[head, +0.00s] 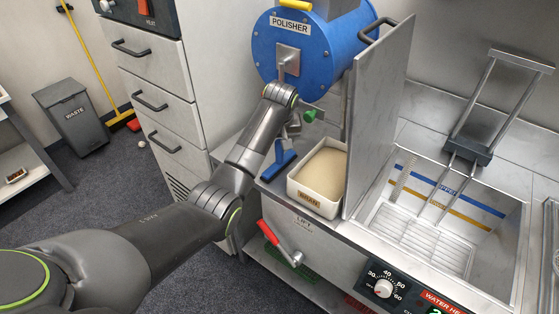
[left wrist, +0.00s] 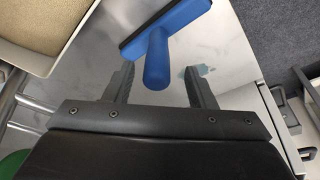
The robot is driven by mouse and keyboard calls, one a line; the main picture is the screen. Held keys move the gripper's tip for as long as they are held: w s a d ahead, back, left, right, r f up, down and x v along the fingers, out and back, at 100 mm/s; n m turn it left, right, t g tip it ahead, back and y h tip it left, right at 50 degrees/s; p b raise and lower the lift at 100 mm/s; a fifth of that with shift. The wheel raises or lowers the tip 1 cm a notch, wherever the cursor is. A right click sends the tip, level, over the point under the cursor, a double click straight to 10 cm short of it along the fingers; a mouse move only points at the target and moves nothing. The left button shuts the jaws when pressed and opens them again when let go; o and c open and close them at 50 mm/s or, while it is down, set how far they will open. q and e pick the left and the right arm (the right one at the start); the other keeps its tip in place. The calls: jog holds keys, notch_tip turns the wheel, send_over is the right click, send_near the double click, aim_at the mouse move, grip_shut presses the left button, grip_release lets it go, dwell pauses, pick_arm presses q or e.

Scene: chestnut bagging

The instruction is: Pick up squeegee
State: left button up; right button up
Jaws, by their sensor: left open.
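The blue squeegee (head: 279,161) lies on the steel counter, left of the bran box in the head view. In the left wrist view the squeegee (left wrist: 166,32) shows its long blue head with a dark edge and its short rounded handle pointing toward my gripper. My left gripper (head: 292,128) is over the counter just above the squeegee, partly hidden by its own wrist in the head view. In the left wrist view the left gripper (left wrist: 159,75) is open, with the end of the handle in the gap between its fingers and no clear contact. My right gripper is not in view.
A white box labelled BRAN (head: 316,203) stands close right of the squeegee. Behind are the blue polisher drum (head: 307,72) and an upright steel panel (head: 378,115). A sink (head: 500,230) with a wire basket is at right. A red-handled lever (head: 279,243) is below the counter edge.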

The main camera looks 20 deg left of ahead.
aim_at(279, 151)
pick_arm(q)
jog(key=x, duration=0.3)
jog(key=shift+s+d+f+p, duration=0.2)
jog(key=shift+d+f+p, duration=0.05)
jog(key=shift+f+p, duration=0.1)
jog(key=shift+w+f, duration=0.2)
jog(key=shift+f, duration=0.3)
grip_shut()
jog(key=shift+r, duration=0.1)
